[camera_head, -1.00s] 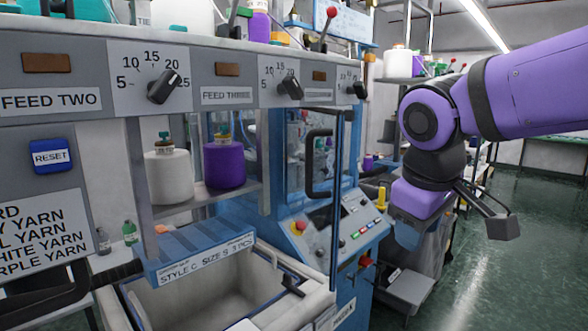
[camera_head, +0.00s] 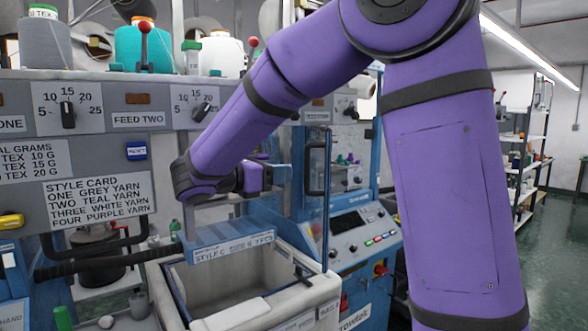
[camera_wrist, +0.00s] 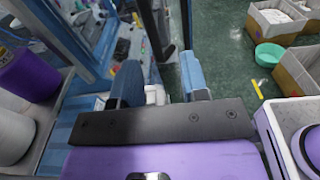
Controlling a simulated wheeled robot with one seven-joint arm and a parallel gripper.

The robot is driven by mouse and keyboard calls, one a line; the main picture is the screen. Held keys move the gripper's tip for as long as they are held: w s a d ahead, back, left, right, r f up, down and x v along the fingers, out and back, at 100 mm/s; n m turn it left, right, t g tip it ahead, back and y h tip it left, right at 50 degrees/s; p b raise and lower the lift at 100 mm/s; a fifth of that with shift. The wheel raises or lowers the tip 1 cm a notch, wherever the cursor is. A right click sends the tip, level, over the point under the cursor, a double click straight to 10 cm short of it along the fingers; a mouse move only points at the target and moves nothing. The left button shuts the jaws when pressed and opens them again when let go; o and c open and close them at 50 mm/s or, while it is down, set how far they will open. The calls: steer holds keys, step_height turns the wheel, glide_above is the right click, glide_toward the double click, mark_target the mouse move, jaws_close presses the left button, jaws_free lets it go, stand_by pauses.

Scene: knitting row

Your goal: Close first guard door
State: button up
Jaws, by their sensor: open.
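The guard door (camera_head: 327,205) is a clear panel in a thin frame on the blue knitting machine, with a black upright bar handle (camera_head: 308,165). It stands swung out from the machine, seen nearly edge-on. My gripper (camera_head: 282,174) is to the left of the handle in the head view, apart from it in the picture; the depth between them is hard to judge. In the wrist view my gripper (camera_wrist: 160,84) has its two blue fingers spread with nothing held between them. A dark bar, likely the handle (camera_wrist: 155,32), shows beyond the fingers there.
A blue-edged bin (camera_head: 240,275) with a style label stands below my gripper. The control panel (camera_head: 360,230) is to the right of the door. Yarn cones (camera_head: 143,47) line the shelf above. Cardboard boxes (camera_wrist: 275,22) and a green bowl (camera_wrist: 269,55) are on the floor.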

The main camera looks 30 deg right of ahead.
steer(key=a, duration=0.1)
glide_above(307, 187)
steer(key=shift+w+d+n+h, duration=0.25)
steer(key=shift+w+n+h, duration=0.05)
steer(key=shift+w, duration=0.05)
stand_by(0.3)
jaws_close()
